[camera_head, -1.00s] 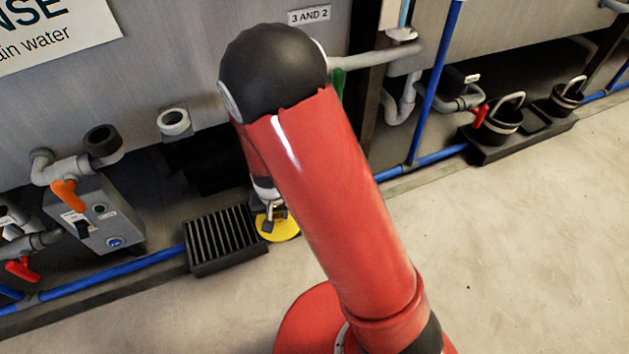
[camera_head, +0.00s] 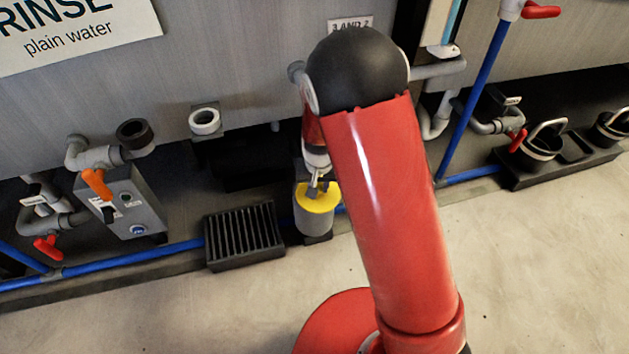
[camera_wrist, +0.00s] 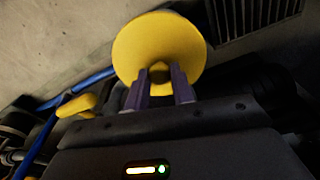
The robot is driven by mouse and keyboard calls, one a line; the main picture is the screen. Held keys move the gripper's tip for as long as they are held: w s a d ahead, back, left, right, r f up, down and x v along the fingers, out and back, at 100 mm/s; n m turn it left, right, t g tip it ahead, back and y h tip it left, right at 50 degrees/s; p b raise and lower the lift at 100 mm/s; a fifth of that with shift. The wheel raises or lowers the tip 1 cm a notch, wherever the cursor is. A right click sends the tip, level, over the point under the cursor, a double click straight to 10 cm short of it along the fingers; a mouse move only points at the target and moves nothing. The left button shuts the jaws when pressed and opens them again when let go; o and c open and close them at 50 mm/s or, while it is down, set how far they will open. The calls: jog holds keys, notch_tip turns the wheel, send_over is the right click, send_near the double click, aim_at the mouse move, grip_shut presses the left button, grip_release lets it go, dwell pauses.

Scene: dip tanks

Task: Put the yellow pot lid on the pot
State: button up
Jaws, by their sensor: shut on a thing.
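The yellow pot lid (camera_head: 318,199) is a round disc at the end of my arm in the head view. It also fills the upper middle of the wrist view (camera_wrist: 158,45). My gripper (camera_wrist: 160,84) is shut on the lid's small yellow knob, between its two dark fingers; it also shows in the head view (camera_head: 318,183). The grey pot (camera_head: 314,221) stands on the floor by the tank, directly under the lid in the head view. The lid covers the pot's top, and I cannot tell whether lid and rim touch.
A black slatted rack (camera_head: 243,237) stands just left of the pot. A blue pipe (camera_head: 180,248) runs along the tank foot behind it. A grey control box (camera_head: 130,204) is further left. Black buckets (camera_head: 541,149) stand on a tray at the right. The front floor is clear.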

jog(key=w, duration=0.2)
jog(key=w+a, duration=0.1)
jog(key=w, duration=0.1)
jog(key=shift+f, duration=0.15)
jog(key=shift+f+b, duration=0.35)
jog(key=shift+f, duration=1.25)
jog(key=shift+f, duration=0.15)
jog(key=o, duration=1)
notch_tip(320, 180, up, 12)
jog(key=s+p, duration=0.1)
jog(key=p, duration=0.1)
jog(key=shift+s+r, duration=0.2)
